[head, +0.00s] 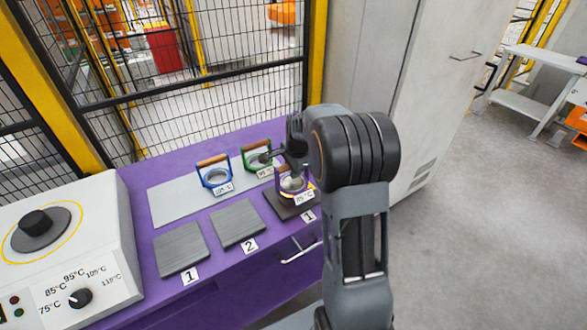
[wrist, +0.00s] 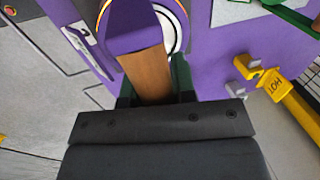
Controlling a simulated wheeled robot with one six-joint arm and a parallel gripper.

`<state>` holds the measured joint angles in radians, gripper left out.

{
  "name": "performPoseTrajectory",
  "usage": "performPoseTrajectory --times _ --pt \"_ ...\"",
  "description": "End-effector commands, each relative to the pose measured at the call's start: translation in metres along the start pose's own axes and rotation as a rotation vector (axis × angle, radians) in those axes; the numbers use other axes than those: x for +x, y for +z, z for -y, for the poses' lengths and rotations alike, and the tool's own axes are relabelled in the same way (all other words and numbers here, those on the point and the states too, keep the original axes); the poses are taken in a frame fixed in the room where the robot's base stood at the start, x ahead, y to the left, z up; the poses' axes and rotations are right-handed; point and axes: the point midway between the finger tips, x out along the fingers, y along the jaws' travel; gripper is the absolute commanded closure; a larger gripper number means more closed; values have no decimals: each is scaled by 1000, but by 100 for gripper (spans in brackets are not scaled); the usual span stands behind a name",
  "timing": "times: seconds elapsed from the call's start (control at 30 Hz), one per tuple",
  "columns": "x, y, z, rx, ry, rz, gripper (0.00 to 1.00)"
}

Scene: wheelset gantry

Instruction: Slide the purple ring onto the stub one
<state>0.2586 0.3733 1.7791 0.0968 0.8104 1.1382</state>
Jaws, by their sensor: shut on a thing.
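The purple ring (head: 280,182) has a wooden handle and a tag reading 85 °C. It is at the right end of the purple bench, over a dark plate (head: 283,208) with a label that looks like 1. My gripper (head: 297,150) is above it, and the arm hides part of the ring. In the wrist view, the jaws (wrist: 154,88) are shut on the wooden handle of the purple ring (wrist: 130,40). A pale round surface shows inside the ring, but I cannot tell whether it is a stub or whether the ring is around it.
A blue ring (head: 217,180) tagged 105 °C and a green ring (head: 256,163) stand on a pale mat (head: 172,203). Two grey plates (head: 180,250) labelled 1 and 2 lie in front. A heater box (head: 105,225) stands left. A yellow HOT bar (wrist: 285,95) shows in the wrist view.

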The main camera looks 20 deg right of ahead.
Motion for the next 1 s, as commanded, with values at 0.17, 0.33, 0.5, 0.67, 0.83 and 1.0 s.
performPoseTrajectory --times 0.17,0.33,0.5,0.67,0.83,1.0 --pt "5 0 -1 0 -1 0 100" --pt "9 0 -1 0 -1 0 100" --pt "13 0 -2 0 -1 0 100" --pt "16 0 -3 0 -1 0 100" --pt "20 0 -4 0 -2 0 100" --pt "22 0 -4 0 -2 -1 72"
